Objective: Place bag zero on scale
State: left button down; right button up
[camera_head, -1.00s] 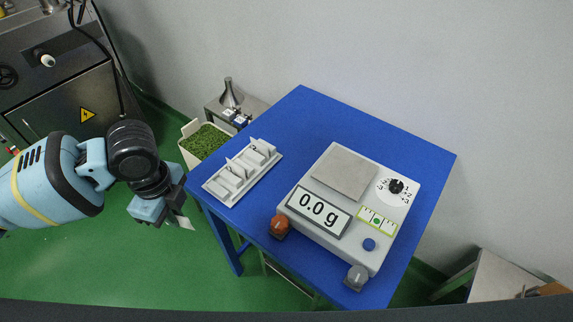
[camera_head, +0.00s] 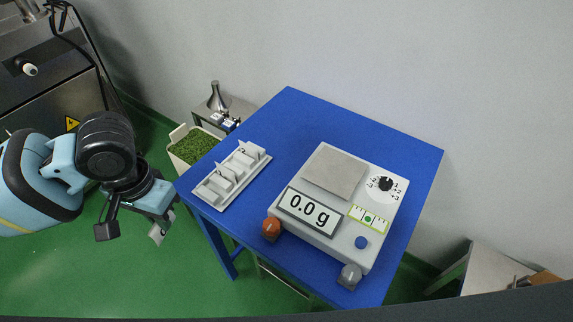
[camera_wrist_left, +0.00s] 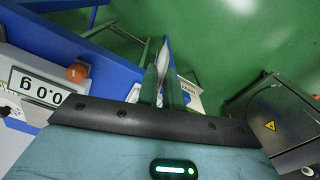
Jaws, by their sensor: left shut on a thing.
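The scale (camera_head: 322,235) stands on the blue table with a bare square pan (camera_head: 335,171) on top. Its display reads 0.0 g. My left gripper (camera_head: 158,228) hangs over the green floor, left of the table. It is shut on a small pale bag (camera_head: 156,237), which I take to be bag zero; no label is legible. In the left wrist view the bag (camera_wrist_left: 168,68) shows edge-on between the fingers, partly hidden by them. The scale's display (camera_wrist_left: 38,88) shows at the left there. My right gripper is not in view.
A white slotted rack (camera_head: 210,197) holding small bags lies on the blue table (camera_head: 395,143), left of the scale. A bin of green leaves (camera_head: 193,147) stands behind the table's left edge.

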aim_at(335, 170)
jog(key=j+z, duration=0.1)
jog(key=z, duration=0.35)
jog(key=i+j+z, duration=0.1)
jog(key=z, duration=0.3)
jog(key=j+z, duration=0.2)
jog(key=z, duration=0.25)
jog(key=j+z, duration=0.15)
jog(key=z, duration=0.25)
